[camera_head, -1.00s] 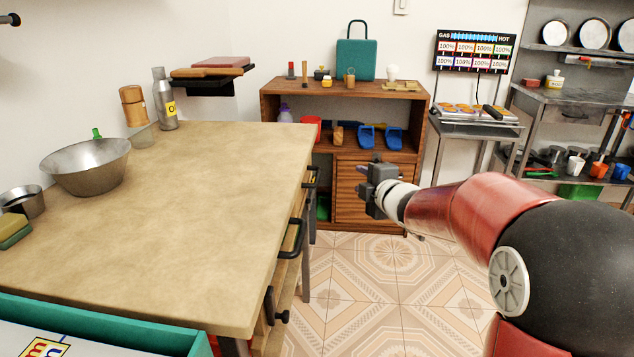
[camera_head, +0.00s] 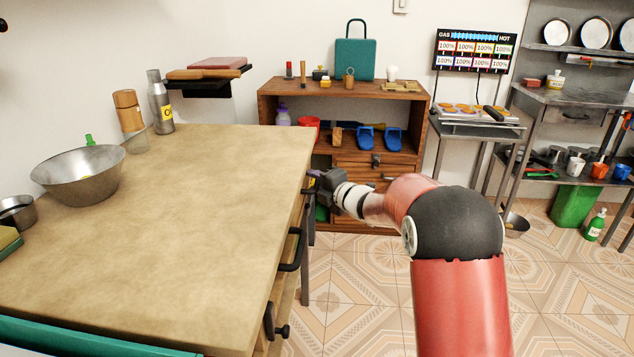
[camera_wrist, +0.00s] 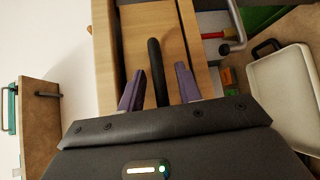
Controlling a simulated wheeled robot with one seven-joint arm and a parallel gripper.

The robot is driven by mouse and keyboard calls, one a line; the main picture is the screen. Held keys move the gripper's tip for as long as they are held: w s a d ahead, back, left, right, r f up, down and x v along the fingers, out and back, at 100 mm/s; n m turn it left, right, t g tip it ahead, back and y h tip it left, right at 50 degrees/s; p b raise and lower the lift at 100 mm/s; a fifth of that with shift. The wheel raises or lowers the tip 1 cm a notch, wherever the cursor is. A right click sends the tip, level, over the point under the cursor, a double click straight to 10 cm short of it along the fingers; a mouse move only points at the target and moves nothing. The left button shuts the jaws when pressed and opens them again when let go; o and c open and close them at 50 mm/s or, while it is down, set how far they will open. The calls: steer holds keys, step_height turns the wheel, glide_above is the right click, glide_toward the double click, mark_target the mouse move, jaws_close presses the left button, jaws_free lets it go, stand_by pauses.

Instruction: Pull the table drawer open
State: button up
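The wooden table (camera_head: 180,205) fills the left of the head view, with its drawer side facing right. My gripper (camera_head: 318,185) is at the far end of that side, in front of the far drawer handle, which it largely hides there. In the wrist view my gripper (camera_wrist: 159,74) is open, with a purple finger on each side of the black bar handle (camera_wrist: 155,55). Gaps show between the handle and both fingers. The handle is on a light wood drawer front (camera_wrist: 150,25). A nearer black handle (camera_head: 292,250) shows on the table's side.
A wooden cabinet (camera_head: 345,95) stands behind my gripper, close to the table's far end. A metal stand (camera_head: 478,130) and steel shelving (camera_head: 570,97) are further right. The tiled floor (camera_head: 345,290) beside the table is clear. A metal bowl (camera_head: 80,180) sits on the table.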

jaws_close()
steer(key=shift+d, duration=0.1)
stand_by(0.3)
steer(key=d+b, duration=0.1)
steer(key=d, duration=2.1)
steer(key=shift+s+d+b, duration=0.3)
steer(key=shift+s+d, duration=0.05)
steer(key=shift+s, duration=0.05)
jaws_free()
